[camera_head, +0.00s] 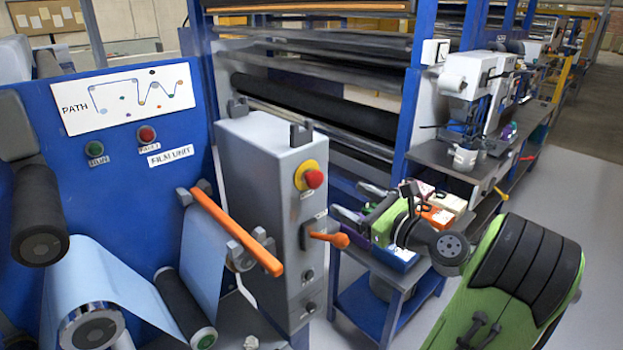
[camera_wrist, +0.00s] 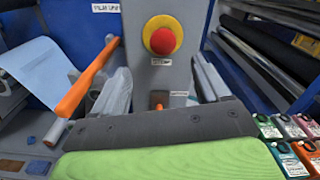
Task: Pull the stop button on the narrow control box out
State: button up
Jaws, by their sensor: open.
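The narrow control box (camera_head: 256,190) is a tall grey cabinet in the middle of the head view. Its stop button (camera_head: 314,179), a red mushroom head on a yellow round base, is high on the front face. In the wrist view the stop button (camera_wrist: 162,40) is ahead, above centre, beyond the fingers. I cannot tell whether it is pressed in or out. My gripper (camera_head: 354,201) is open and empty, to the right of the box and a little lower than the button. In the wrist view my gripper (camera_wrist: 162,82) has one finger on each side, apart from the button.
An orange-handled switch (camera_head: 328,238) sits below the button on the box. A long orange bar (camera_head: 237,232) sticks out left of the box. A blue panel (camera_head: 110,150) with film rollers stands left. A low blue table (camera_head: 375,292) with small boxes is behind my gripper.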

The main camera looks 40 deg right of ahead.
aim_at(318, 182)
jog(key=w, duration=1.2)
jog(key=shift+w+d+f, duration=0.1)
jog(key=shift+w, duration=0.2)
grip_shut()
jog(key=shift+s+p, duration=0.7)
jog(key=shift+p, duration=0.2)
jog(key=shift+w+f, duration=0.1)
jog(key=shift+c, duration=2)
grip_release()
jog(key=o, duration=0.4)
jog(key=shift+s, duration=0.2)
